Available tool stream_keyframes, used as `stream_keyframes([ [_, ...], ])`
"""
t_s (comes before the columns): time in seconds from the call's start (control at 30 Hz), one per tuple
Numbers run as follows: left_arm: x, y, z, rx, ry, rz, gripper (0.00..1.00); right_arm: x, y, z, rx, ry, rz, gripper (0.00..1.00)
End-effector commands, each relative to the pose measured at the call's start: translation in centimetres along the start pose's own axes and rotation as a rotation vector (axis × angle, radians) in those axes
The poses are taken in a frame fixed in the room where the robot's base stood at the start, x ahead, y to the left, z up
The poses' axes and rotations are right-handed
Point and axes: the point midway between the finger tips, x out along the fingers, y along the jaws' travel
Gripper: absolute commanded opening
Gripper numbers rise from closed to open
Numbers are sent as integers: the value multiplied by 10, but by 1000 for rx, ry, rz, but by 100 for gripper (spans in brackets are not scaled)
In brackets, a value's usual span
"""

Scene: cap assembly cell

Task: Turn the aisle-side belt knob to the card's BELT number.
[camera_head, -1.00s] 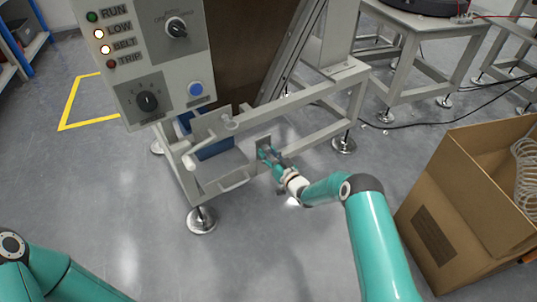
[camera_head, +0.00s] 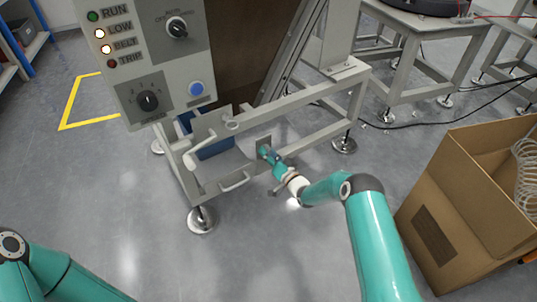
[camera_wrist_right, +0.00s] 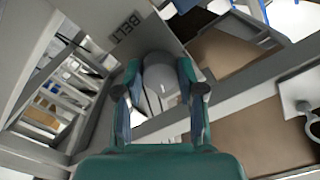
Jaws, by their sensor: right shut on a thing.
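The belt knob (camera_wrist_right: 162,82) is a rounded grey knob in the right wrist view, in front of a grey plate (camera_wrist_right: 128,32) lettered BELT. My right gripper (camera_wrist_right: 161,90) is shut on it, one teal finger on each side. In the head view my right gripper (camera_head: 266,154) meets the small plate (camera_head: 263,142) on the lower machine frame and hides the knob there. The knob's scale and pointer cannot be read. I cannot make out the card. My left arm shows at the lower left, its gripper out of view.
Above is a control panel (camera_head: 185,75) with lamps, two black knobs and a blue button. A crank handle (camera_head: 205,140) and a pull handle (camera_head: 235,182) stick out left of my right gripper. An open cardboard box (camera_head: 440,225) stands on the right. The floor in front is clear.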

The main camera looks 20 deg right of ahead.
Motion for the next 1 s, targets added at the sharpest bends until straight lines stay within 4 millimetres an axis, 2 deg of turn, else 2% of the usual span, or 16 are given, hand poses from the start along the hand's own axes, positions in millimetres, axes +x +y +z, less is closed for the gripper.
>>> stream_keyframes([
  [0.4, 0, 0, 0, 0, 0, 0, 40, -1, 3, -1, 221, 3, 6, 4],
  [0.93, 0, 0, 0, 0, 0, 0, 40, -1, 4, -2, 252, 4, 9, 4],
  [0.97, 0, 0, 0, 0, 0, 0, 40, -1, 4, -2, 252, 4, 9, 42],
  [1.0, 0, 0, 0, 0, 0, 0, 40, -1, 4, -2, 252, 4, 9, 49],
])
